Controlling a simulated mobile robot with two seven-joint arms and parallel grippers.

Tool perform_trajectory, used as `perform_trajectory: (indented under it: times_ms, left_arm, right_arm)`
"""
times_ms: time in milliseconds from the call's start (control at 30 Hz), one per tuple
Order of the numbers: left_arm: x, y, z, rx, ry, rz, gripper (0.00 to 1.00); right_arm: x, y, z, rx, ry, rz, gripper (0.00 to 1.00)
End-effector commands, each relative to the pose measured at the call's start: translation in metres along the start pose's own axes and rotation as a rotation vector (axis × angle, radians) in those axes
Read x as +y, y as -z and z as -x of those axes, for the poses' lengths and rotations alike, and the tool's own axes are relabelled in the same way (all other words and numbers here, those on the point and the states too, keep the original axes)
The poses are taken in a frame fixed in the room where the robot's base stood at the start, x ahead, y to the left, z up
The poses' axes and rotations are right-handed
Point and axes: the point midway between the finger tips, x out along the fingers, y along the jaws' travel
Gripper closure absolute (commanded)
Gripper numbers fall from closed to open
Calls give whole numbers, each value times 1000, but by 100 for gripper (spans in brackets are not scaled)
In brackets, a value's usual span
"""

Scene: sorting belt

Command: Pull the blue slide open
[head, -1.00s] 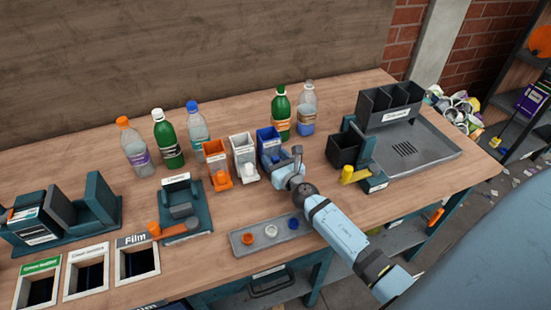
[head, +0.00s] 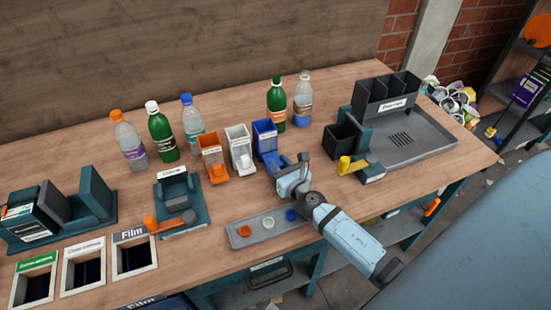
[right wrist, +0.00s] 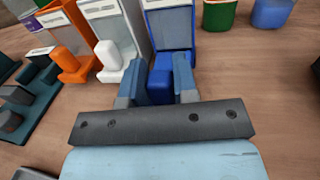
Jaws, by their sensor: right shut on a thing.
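The blue dispenser (head: 264,134) stands on the workbench at the right end of a row of three. Its blue slide (right wrist: 165,67) sticks out at the foot of its front, towards my arm. My right gripper (right wrist: 160,84) is shut on the blue slide's knob, with one finger on each side, in the right wrist view. In the head view my right gripper (head: 285,168) reaches the dispenser's front and partly hides the slide. My left gripper is not in view.
An orange dispenser (head: 213,152) and a white dispenser (head: 238,142) stand close to the left. A grey tray (head: 250,237) with coloured caps lies in front. A yellow-handled device (head: 362,166) stands to the right. Bottles stand behind.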

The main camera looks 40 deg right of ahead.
Motion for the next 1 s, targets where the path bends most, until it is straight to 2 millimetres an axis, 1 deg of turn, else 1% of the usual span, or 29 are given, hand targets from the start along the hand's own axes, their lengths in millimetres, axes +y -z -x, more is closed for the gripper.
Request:
perform_trajectory:
  times_ms: [33, 200, 233, 267, 300, 333, 567, 700, 767, 867, 1000]
  left_arm:
    - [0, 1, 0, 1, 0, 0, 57]
    - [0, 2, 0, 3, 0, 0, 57]
    - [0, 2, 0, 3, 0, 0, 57]
    - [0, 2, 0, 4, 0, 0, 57]
    - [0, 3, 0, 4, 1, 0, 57]
    - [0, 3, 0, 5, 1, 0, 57]
    - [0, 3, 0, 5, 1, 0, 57]
    - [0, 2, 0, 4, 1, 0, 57]
    - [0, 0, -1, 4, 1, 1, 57]
    - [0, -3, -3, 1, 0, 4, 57]
    - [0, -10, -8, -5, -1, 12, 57]
  right_arm:
    - [1, 4, 2, 7, -2, -3, 100]
    - [2, 4, 2, 9, -3, -3, 100]
    - [2, 4, 2, 9, -3, -3, 66]
    - [2, 4, 2, 9, -3, -3, 59]
    - [2, 4, 2, 8, -3, -3, 50]
    - [2, 4, 2, 8, -3, -3, 47]
    - [1, 3, 1, 6, -2, -1, 47]
    - [1, 4, 8, 6, -2, -1, 47]
    - [1, 4, 15, 7, -2, -1, 47]
    - [1, 5, 34, 8, -3, -1, 47]
    - [1, 7, 67, 8, -3, 0, 47]
